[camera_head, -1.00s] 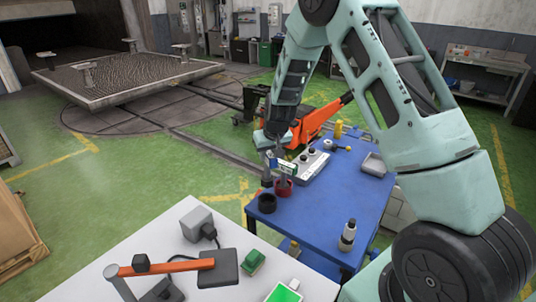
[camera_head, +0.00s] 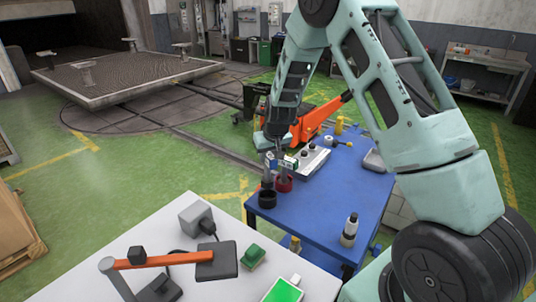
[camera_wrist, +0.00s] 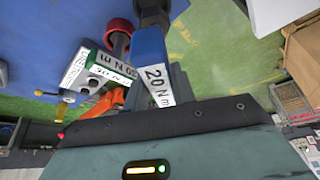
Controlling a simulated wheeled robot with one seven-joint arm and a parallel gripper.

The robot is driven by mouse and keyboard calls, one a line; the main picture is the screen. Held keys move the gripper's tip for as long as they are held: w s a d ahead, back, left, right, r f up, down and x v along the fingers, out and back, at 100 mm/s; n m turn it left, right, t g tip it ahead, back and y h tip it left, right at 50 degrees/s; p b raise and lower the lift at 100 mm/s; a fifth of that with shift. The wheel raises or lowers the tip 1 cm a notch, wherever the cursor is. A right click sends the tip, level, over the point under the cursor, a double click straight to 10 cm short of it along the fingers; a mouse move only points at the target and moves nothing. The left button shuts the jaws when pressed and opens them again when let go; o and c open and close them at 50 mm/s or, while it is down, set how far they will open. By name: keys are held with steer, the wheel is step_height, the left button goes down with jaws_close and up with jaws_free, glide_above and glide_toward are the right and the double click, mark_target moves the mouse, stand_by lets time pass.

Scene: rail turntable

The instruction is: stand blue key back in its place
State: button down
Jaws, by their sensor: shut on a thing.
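My gripper (camera_head: 272,144) is shut on the blue key (camera_wrist: 150,48), whose white label reads 20 N m in the wrist view. The key hangs roughly upright, and its dark lower end is at or just above the black cup (camera_head: 267,199) at the near left corner of the blue table (camera_head: 325,212). I cannot tell whether its tip is inside the cup. A green key (camera_head: 288,162) with a white label stands in the red cup (camera_head: 284,184) right beside it.
A grey box with black knobs (camera_head: 313,158), a yellow-handled tool (camera_head: 337,141), a grey tray (camera_head: 374,160) and a dark bottle (camera_head: 350,230) stand on the blue table. A white table (camera_head: 205,275) with an orange-armed lamp (camera_head: 165,260) is in front.

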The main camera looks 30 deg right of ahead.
mark_target(269, 171)
steer(key=shift+f+b, duration=0.8)
steer(key=shift+f, duration=0.6)
steer(key=shift+f+b, duration=2.25)
steer(key=shift+f, duration=0.35)
stand_by(0.7)
steer(key=c, duration=1.1)
jaws_free()
steer(key=shift+r, duration=0.1)
steer(key=b+v, duration=0.2)
steer(key=v, duration=1.5)
steer(key=shift+r+b, duration=0.2)
steer(key=shift+b, duration=0.15)
